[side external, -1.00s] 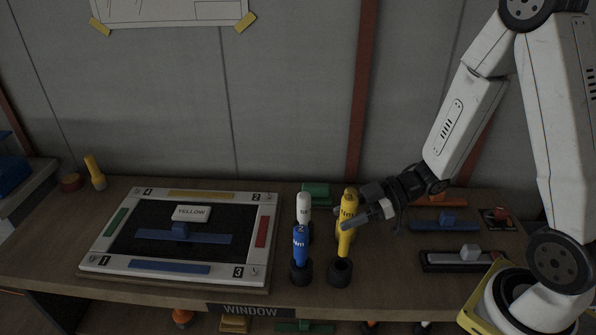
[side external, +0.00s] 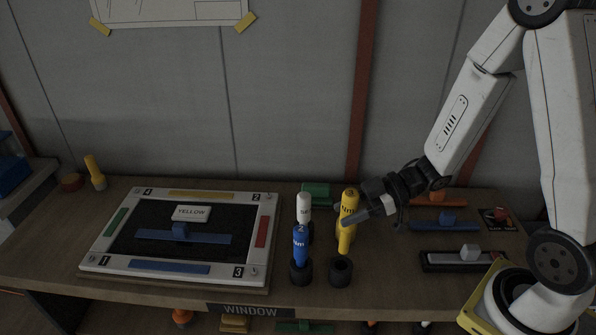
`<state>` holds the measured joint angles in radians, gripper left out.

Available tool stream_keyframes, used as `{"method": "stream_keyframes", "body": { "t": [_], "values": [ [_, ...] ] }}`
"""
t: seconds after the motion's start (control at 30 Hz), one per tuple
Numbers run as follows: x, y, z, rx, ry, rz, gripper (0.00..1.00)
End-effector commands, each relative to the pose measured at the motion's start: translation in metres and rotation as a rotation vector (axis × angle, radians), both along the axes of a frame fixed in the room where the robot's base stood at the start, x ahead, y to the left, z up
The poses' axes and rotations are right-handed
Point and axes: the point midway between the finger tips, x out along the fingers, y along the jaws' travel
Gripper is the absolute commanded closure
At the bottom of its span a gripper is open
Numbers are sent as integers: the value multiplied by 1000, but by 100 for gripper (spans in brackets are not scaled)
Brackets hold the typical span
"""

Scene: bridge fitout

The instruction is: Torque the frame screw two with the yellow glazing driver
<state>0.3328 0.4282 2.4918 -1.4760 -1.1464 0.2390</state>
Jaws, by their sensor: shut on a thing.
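The yellow glazing driver (side external: 348,210) stands nearly upright right of the middle of the bench. My gripper (side external: 356,219) reaches in from the right and is shut on its handle. The driver's lower end is just above or behind a dark round holder (side external: 340,275), whose open top shows; I cannot tell whether the tip is clear of it. The white window frame (side external: 90,262) lies flat at the left. Its corner marked 2 (side external: 257,197) is at the far right; the screw there is too small to make out.
A blue driver (side external: 300,245) and a white driver (side external: 304,203) stand left of the yellow one. Coloured parts, such as a blue block (side external: 447,218), lie at the right.

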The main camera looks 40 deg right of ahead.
Motion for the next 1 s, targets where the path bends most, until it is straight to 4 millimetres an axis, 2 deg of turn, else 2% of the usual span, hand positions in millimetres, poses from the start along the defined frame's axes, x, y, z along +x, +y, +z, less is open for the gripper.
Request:
{"method": "stream_keyframes", "body": {
  "t": [0.27,0.47,1.0],
  "values": [
    [0,0,3,0,-2,-1,100],
    [1,0,15,0,-4,0,100],
    [1,0,81,-1,-5,1,100]
  ]
}}
